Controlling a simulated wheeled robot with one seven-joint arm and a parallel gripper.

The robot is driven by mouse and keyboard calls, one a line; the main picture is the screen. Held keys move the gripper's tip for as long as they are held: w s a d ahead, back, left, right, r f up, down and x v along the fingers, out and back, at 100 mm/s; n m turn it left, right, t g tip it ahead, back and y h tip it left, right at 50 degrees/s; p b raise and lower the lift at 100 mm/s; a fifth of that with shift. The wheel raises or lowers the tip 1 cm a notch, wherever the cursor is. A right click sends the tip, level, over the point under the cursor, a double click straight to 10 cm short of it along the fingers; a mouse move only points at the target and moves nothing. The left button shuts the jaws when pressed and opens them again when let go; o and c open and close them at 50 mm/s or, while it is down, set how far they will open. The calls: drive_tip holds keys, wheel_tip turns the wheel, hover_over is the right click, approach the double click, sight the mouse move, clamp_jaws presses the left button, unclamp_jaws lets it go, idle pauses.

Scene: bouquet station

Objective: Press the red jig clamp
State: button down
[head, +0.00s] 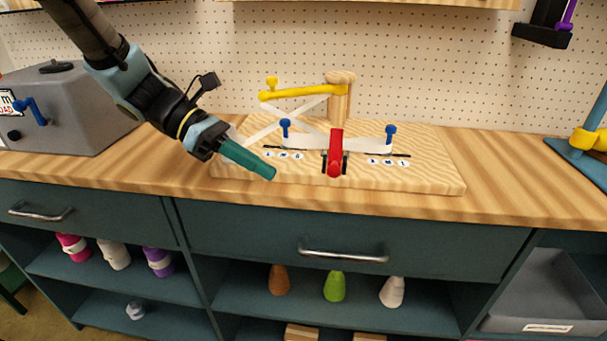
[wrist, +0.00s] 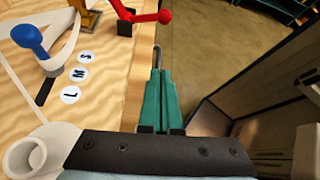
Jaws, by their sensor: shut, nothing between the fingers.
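The red jig clamp (head: 336,154) stands at the front middle of the pale wooden jig board (head: 436,180), between two sets of round letter labels. In the wrist view the red clamp (wrist: 146,17) is at the top, its lever ending in a round knob, with a dark base under it. My gripper (head: 272,175) has teal fingers, shut and empty, to the left of the clamp near the board's front edge. In the wrist view my gripper (wrist: 158,72) points toward the top, apart from the clamp.
A yellow arm (head: 300,92) on a wooden post (head: 341,98) stands behind the clamp. Blue knobs (head: 285,126) (head: 390,132) flank it on white sliders. A grey machine (head: 70,110) is at left. Drawer handles (head: 343,257) face the front.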

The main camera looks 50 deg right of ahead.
sight(309, 197)
drive_tip(key=p+x, duration=0.1)
drive_tip(key=x, duration=0.8)
drive_tip(key=shift+s+d+f, duration=0.15)
drive_tip(key=shift+s, duration=0.25)
drive_tip(key=shift+s+d+r+p, duration=0.1)
drive_tip(key=shift+d+r+p, duration=0.15)
drive_tip(key=shift+r, duration=0.35)
drive_tip(key=shift+s+d+r+p, duration=0.15)
drive_tip(key=shift+r+p, duration=0.2)
drive_tip(key=shift+r, duration=0.2)
drive_tip(key=shift+d+r+p, duration=0.2)
drive_tip(key=shift+r+p, duration=0.1)
drive_tip(key=shift+r, duration=0.4)
drive_tip(key=shift+r+p, duration=0.15)
drive_tip(key=shift+p, duration=0.15)
drive_tip(key=shift+r+p, duration=0.1)
drive_tip(key=shift+p, duration=0.4)
